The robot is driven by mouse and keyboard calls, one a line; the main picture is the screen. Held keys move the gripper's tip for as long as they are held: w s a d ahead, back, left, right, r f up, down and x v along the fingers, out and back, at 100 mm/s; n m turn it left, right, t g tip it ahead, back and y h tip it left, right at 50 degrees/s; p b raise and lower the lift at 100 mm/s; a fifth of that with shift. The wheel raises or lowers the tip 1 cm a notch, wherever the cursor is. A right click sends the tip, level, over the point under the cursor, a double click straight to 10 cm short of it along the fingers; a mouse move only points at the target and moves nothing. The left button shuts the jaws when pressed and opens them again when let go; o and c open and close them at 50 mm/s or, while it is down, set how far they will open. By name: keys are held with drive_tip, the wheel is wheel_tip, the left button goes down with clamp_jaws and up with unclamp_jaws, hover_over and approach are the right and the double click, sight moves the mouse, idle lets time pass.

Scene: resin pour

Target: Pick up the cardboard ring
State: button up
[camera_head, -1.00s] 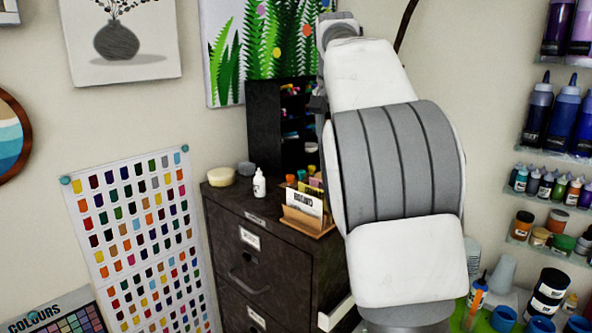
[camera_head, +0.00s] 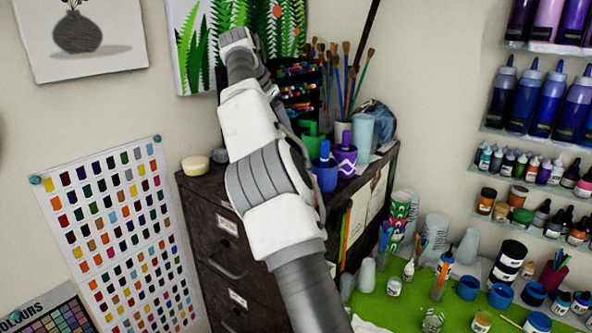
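I cannot make out a cardboard ring for certain. A cream round object (camera_head: 195,165) lies on the left end of the dark cabinet's top (camera_head: 352,183); whether it has a hole through it is too small to tell. A small grey round object (camera_head: 219,155) lies just right of it, close to my arm. My arm rises from the bottom middle and leans left across the cabinet. My gripper does not show; it is hidden behind the arm or outside the picture.
Blue (camera_head: 325,176) and purple (camera_head: 344,160) cups stand on the cabinet, right of my arm, with brushes behind. A green-topped table (camera_head: 400,305) holds several paint jars and cups at lower right. Shelves of bottles (camera_head: 555,95) line the right wall.

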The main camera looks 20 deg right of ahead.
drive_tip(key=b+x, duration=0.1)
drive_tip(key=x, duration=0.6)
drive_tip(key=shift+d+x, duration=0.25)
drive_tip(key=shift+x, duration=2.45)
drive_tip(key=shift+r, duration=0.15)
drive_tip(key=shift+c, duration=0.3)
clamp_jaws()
